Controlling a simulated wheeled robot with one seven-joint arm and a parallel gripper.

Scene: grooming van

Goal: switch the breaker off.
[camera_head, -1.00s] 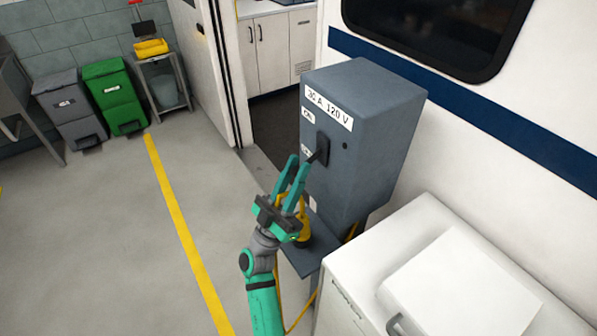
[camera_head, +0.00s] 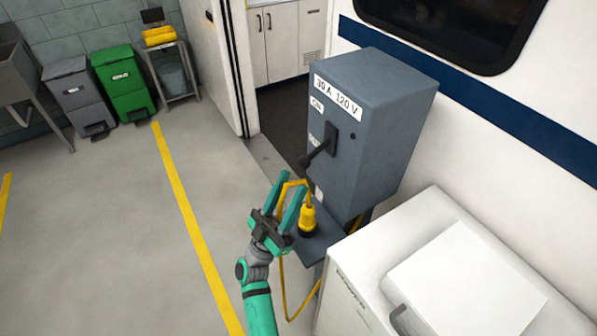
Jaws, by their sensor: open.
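The breaker is a grey-blue box (camera_head: 375,125) labelled "30 A 120 V" beside the van doorway. Its black lever (camera_head: 318,153) sticks out from a dark plate on the front face and slants down and left, ending in a round knob. An ON label (camera_head: 317,104) shows above; a lower label beside the lever is partly hidden. My gripper (camera_head: 292,183) is open and empty, its teal fingers pointing up. It appears below and left of the lever in the picture, apart from the knob.
A yellow plug (camera_head: 308,218) stands on a small grey shelf (camera_head: 318,242) under the box, beside my fingers, with its yellow cable looping around them in the picture. A white cabinet (camera_head: 430,225) is at right. Open floor (camera_head: 120,240) lies to the left.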

